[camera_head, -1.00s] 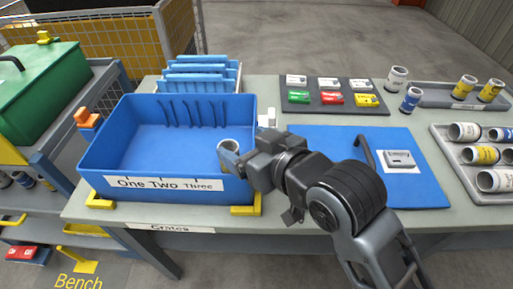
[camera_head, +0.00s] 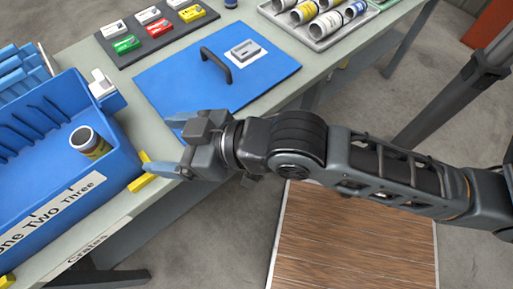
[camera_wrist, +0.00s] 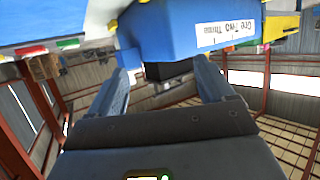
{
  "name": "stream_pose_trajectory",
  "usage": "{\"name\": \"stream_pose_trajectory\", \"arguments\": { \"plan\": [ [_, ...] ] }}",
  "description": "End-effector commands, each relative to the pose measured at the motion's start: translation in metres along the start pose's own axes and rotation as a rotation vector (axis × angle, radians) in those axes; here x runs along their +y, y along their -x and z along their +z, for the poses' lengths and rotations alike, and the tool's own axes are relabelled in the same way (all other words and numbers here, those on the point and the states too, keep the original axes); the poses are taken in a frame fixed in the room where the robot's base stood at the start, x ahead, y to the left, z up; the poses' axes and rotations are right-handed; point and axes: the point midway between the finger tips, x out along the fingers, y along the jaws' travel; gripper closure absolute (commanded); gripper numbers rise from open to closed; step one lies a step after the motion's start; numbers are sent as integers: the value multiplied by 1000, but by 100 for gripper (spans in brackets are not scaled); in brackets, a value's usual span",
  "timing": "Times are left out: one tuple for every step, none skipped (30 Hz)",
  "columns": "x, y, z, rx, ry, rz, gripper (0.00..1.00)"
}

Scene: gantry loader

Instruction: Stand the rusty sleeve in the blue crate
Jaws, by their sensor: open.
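The blue crate (camera_head: 45,188), labelled "One Two Three", stands on the bench at the left of the head view, partly cut off. A short sleeve (camera_head: 93,146) with a dark mouth and a brownish-yellow band stands in it, close to the right wall and apparently upright. Its base is partly hidden by the wall. My gripper (camera_head: 170,146) is open and empty, outside the crate to its right, near the bench's front edge. In the wrist view nothing is between the fingers (camera_wrist: 161,82), and the crate's outside (camera_wrist: 180,30) shows beyond them.
A blue board with a black handle (camera_head: 160,80) lies right of the crate. Behind it is a dark tray with coloured boxes (camera_head: 158,27). A grey tray of several sleeves (camera_head: 312,38) stands farther right. A yellow corner bracket (camera_head: 140,183) sits by the crate.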

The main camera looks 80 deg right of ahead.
Motion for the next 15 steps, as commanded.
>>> {"name": "stream_pose_trajectory", "arguments": {
  "plan": [
    [1, 17, 15, -6, -2, 4, 18],
    [2, 26, 21, -2, -3, 7, 18],
    [3, 38, 28, 3, -3, 10, 18],
    [3, 48, 33, 8, -3, 13, 18],
    [4, 57, 38, 14, -3, 15, 18],
    [5, 70, 43, 18, -3, 17, 18],
    [5, 81, 47, 23, -3, 19, 18],
    [6, 91, 50, 27, -2, 21, 18],
    [7, 104, 54, 34, -1, 23, 18],
    [7, 114, 56, 38, 0, 24, 18],
    [8, 123, 58, 42, 1, 25, 18],
    [9, 134, 59, 49, 3, 26, 18],
    [9, 142, 60, 53, 4, 26, 18],
    [9, 149, 61, 57, 5, 27, 18],
    [10, 158, 61, 62, 6, 27, 18]
  ]
}}
